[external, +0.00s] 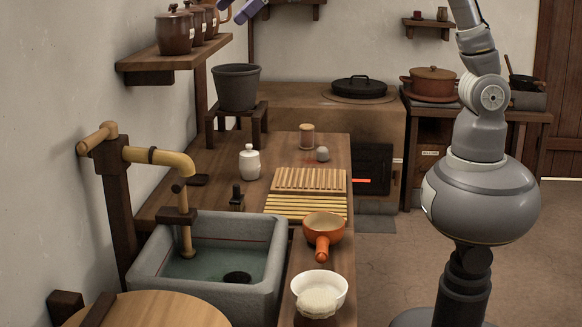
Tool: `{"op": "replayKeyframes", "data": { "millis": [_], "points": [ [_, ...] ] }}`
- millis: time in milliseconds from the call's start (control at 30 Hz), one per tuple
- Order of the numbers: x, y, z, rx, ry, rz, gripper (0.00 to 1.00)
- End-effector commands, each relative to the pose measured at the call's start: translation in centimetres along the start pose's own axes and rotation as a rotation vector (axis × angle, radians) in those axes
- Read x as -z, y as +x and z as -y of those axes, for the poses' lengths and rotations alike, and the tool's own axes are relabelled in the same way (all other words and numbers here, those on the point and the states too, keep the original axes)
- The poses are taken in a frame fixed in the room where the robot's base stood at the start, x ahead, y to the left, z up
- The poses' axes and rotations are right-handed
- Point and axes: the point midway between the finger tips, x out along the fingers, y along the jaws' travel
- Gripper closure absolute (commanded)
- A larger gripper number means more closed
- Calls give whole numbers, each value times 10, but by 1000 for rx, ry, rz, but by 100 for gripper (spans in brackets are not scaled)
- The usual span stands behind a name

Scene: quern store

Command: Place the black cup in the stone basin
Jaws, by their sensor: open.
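The stone basin (269,262) is a grey trough at the lower left with greenish water in it. A dark round object (237,277) shows low inside it; I cannot tell whether it is the black cup or a drain. A small black object (237,196) stands on the counter just behind the basin; its shape is too small to name surely. My gripper (229,4) is only partly in view at the top edge, bluish, open, beside the shelf jars. It is high above and far from the basin; most of my forearm is out of frame.
A bamboo spout (175,161) hangs over the basin's left side. An orange pan (323,229) and a white bowl (319,286) stand right of the basin. Slatted racks (310,180), a white jar (249,162) and a grey bucket (236,86) are behind.

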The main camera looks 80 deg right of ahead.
Motion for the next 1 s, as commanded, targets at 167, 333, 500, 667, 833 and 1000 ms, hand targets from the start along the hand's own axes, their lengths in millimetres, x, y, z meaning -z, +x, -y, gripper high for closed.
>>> {"op": "replayKeyframes", "data": {
  "millis": [167,333,500,667,833,1000],
  "points": [
    [34,-194,-33,-266,285,-231,2],
    [36,-304,-31,-388,456,-406,2],
    [34,-338,-28,-420,512,-468,2],
    [34,-338,-28,-419,515,-469,2],
    [34,-338,-28,-419,514,-469,0],
    [34,-337,-28,-418,513,-469,0]
  ]
}}
